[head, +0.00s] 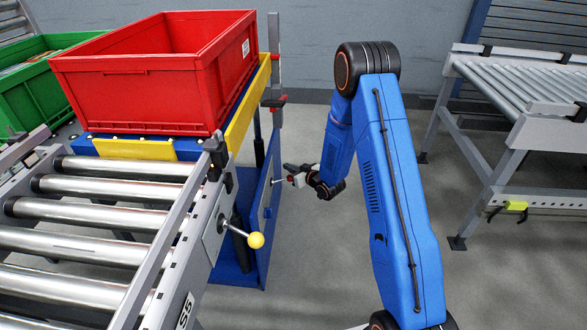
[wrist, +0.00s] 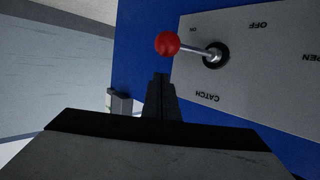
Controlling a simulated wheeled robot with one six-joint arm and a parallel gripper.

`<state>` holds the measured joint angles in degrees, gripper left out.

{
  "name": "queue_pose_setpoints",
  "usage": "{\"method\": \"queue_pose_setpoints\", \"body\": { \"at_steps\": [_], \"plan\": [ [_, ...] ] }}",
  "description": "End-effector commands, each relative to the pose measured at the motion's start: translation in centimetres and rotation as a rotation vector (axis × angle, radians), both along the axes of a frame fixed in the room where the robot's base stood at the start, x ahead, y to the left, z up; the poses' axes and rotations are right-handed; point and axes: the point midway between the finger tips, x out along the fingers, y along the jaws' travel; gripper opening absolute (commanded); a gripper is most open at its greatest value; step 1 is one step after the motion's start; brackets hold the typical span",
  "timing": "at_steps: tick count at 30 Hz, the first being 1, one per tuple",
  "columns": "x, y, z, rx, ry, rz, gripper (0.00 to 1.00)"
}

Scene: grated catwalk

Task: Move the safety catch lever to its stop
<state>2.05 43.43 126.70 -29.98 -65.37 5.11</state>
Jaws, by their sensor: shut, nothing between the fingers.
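The safety catch lever is a short metal rod with a red ball knob (wrist: 167,43) on a dark round pivot (wrist: 215,55). In the wrist view it leans left from the pivot on a grey plate (wrist: 250,95) with upside-down lettering, including CATCH and OFF. The knob also shows in the head view (head: 291,181), beside the blue panel. My gripper (wrist: 161,80) is shut and empty, its fingertips just below the knob in the wrist view. Whether they touch it I cannot tell. The gripper also shows in the head view (head: 289,168), partly hidden by my wrist.
A yellow-knobbed lever (head: 256,240) sticks out from the roller conveyor (head: 95,187) in front of the blue panel (head: 264,220). A red crate (head: 150,95) sits on the blue platform behind. Another conveyor (head: 515,90) stands at right.

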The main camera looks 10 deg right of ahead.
Motion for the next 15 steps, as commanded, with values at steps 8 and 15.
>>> {"method": "queue_pose_setpoints", "body": {
  "at_steps": [8, 15],
  "plan": [
    [-1.4, -0.7, -2.1, -0.001, 0.002, -0.001, 0.0],
    [-1.6, -0.8, -2.3, -0.001, -0.001, -0.001, 0.0]
  ]
}}
